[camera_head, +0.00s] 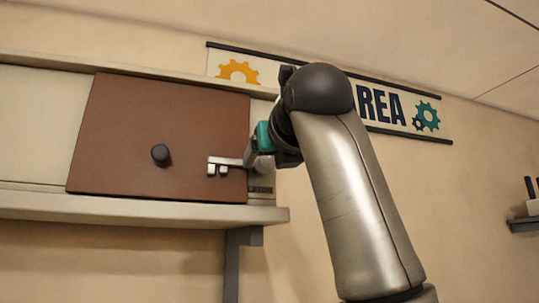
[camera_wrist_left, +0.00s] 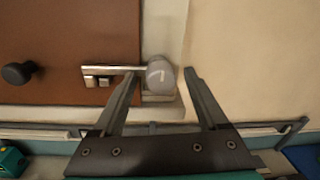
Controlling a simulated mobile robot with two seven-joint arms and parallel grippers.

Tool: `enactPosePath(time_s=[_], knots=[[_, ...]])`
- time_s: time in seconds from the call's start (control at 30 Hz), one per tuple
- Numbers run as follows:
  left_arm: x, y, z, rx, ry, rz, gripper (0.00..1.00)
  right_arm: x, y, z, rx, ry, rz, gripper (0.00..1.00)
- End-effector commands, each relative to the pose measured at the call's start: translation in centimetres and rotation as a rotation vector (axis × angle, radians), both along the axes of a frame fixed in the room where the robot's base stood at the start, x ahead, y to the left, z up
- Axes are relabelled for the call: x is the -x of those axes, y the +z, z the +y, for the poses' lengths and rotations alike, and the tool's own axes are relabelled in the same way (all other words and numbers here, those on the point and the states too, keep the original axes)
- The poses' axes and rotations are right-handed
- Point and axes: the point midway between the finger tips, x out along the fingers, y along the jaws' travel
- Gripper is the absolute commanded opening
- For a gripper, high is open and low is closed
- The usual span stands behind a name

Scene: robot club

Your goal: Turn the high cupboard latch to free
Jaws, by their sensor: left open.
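The cupboard door (camera_head: 125,125) is a reddish-brown panel with a round black knob (camera_head: 161,155). The latch (camera_head: 228,162) is a silver bar lying across the door's right edge over a small bracket. Its grey rounded handle (camera_wrist_left: 160,76) has a white mark and sits just right of the door in the left wrist view. My left gripper (camera_wrist_left: 161,73) is open, with one finger on each side of the handle; I cannot tell whether either touches it. In the head view my left gripper (camera_head: 268,150) is at the handle, partly hidden by my own wrist. My right gripper is out of view.
A pale shelf ledge (camera_head: 140,211) runs below the door, on a grey bracket (camera_head: 232,265). A wall sign with gears (camera_head: 428,117) is behind my arm. The wall to the right is mostly bare, with a small dark shelf (camera_head: 524,224) at the far right.

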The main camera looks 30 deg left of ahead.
Motion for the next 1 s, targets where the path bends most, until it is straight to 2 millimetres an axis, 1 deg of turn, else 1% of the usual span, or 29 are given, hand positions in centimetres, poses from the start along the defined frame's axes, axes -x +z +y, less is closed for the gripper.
enactPosePath(time_s=[0.17,0.83,0.87,1.0], knots=[[-0.03,-0.06,0.0,0.001,0.0,0.001,0.76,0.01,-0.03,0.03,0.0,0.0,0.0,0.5],[0.01,-0.03,-0.02,0.001,0.0,0.001,0.02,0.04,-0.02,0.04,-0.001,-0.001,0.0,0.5],[0.0,-0.03,-0.02,0.001,0.0,0.001,0.0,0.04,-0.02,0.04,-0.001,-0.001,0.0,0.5],[0.0,-0.03,-0.02,0.001,0.0,0.001,0.0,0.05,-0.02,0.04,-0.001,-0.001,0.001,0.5]])
